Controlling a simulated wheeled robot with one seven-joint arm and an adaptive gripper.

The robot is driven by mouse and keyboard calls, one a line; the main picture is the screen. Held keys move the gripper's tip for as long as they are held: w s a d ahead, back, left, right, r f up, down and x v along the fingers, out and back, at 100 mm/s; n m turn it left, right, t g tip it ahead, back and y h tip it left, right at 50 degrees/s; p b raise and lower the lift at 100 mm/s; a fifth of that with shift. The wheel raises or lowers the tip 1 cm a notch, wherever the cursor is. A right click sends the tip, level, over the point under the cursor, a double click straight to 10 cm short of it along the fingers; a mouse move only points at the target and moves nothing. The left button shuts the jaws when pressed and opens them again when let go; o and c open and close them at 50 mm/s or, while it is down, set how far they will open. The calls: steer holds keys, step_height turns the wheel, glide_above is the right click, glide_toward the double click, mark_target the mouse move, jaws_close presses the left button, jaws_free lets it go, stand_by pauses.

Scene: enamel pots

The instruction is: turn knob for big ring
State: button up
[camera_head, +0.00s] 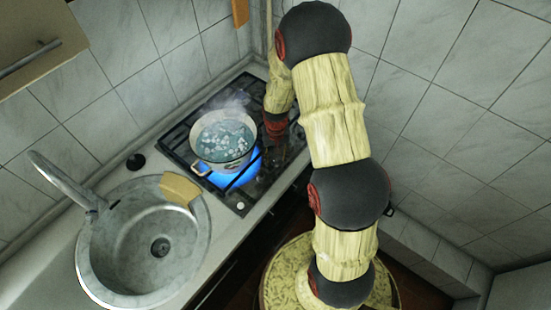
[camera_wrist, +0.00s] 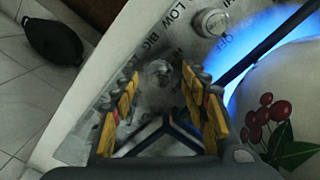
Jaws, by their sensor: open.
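In the wrist view, my gripper (camera_wrist: 163,98) is open, with its two yellow-padded fingers apart. A clear round knob (camera_wrist: 160,73) shows between and just beyond the fingertips; I cannot tell whether they touch it. A second clear knob (camera_wrist: 211,22) stands farther up the panel, near printed words such as LOW, BIG and OFF. In the head view, the hob (camera_head: 178,137) bears a steaming pot (camera_head: 225,142) over a blue flame (camera_head: 238,176). My arm reaches down to the hob's right side, and its fingers cannot be made out there.
The pot's white wall with cherries (camera_wrist: 290,90) is close on the right in the wrist view, with flame beside it. A dark rounded object (camera_wrist: 52,38) lies by pale tiles. The sink (camera_head: 120,245) is left of the hob, with a wooden board (camera_head: 180,189) on its rim.

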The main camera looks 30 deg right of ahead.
steer(key=shift+f, duration=0.35)
steer(key=shift+c, duration=0.4)
jaws_close()
